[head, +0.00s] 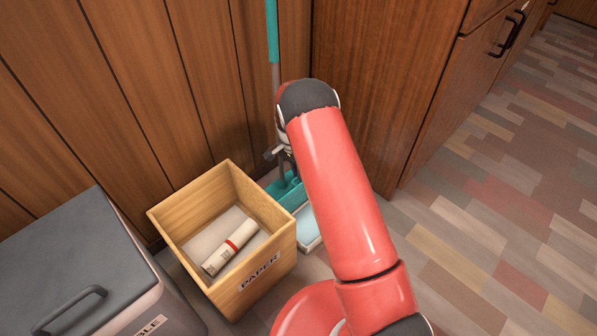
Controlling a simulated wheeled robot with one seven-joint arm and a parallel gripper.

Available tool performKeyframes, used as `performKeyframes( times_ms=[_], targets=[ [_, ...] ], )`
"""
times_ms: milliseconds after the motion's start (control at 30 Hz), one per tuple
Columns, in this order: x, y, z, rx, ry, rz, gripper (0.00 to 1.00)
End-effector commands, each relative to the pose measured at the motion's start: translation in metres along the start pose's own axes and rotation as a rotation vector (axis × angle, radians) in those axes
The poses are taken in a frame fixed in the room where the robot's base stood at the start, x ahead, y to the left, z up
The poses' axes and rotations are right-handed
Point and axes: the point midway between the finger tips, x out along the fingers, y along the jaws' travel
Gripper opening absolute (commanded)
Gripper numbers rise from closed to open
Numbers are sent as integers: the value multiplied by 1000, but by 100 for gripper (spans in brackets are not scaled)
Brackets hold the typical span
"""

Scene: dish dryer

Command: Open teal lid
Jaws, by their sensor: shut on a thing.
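A teal piece (288,189) sits low by the wall, partly behind my arm. Whether it is a lid or the head of a long-handled tool, I cannot tell. A grey pole (275,76) with a teal upper grip (272,30) rises above it. A shallow light-blue container (307,226) with a pale rim stands beside the teal piece, partly hidden by my arm. My gripper (279,154) is small and dark in the head view, just above the teal piece. It appears shut on the pole; my arm hides much of the contact.
An open wooden box (228,267) labelled PAPER, holding a rolled paper (231,247), stands close left of the teal piece. A grey lidded bin (62,268) is farther left. Wood panels (120,70) and a cabinet (390,80) close off the back. Floor at right is clear.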

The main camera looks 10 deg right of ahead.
Motion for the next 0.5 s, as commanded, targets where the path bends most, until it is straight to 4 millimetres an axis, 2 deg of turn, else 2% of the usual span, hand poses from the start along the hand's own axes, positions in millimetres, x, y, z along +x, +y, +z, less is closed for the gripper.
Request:
performKeyframes(
  times_ms=[33, 367, 400, 500],
  targets=[
    [8, 4, 2, 0, -9, 16, 0],
    [8, 4, 2, 0, -9, 17, 0],
    [8, 4, 2, 0, -9, 17, 15],
    [7, 4, 2, 0, -8, 14, 29]
  ],
)
